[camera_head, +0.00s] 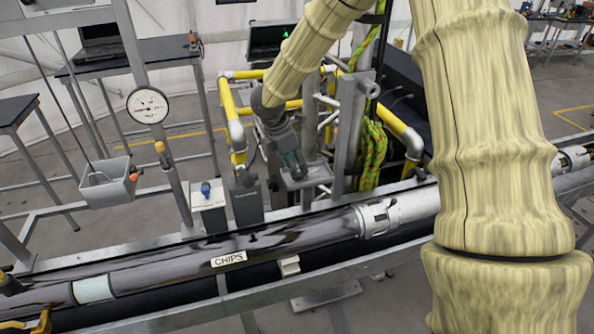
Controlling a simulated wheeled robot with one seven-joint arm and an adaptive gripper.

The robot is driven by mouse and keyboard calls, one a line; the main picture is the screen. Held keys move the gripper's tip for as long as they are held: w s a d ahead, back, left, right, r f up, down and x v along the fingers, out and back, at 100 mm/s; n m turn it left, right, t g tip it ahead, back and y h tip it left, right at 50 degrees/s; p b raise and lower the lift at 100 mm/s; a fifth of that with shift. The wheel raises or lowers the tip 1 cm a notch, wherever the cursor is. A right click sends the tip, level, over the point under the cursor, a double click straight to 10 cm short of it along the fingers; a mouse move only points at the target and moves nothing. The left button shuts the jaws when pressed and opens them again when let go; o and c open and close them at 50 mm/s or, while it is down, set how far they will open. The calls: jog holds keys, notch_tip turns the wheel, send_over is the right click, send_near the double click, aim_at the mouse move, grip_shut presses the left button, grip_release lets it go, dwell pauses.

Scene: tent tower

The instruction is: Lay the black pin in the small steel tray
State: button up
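My gripper (292,165) hangs pointing down near the middle of the picture, by the yellow and grey frame. Its fingers are small and dark here, and I cannot tell whether they are open or shut. A small grey metal tray (318,178) sits right below the fingertips, partly covered by them. I cannot tell whether the fingers touch it. I cannot make out the black pin; it may be hidden by the gripper or too small to see.
A long dark pipe labelled CHIPS (228,259) crosses the front. A grey bin (108,185) hangs at left below a round gauge (148,105). A dark grey box (245,200) stands left of the gripper. Yellow-green rope (372,150) hangs to its right.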

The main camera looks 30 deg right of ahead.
jog(key=v, duration=0.8)
jog(key=shift+r, duration=0.25)
jog(key=shift+w, duration=0.1)
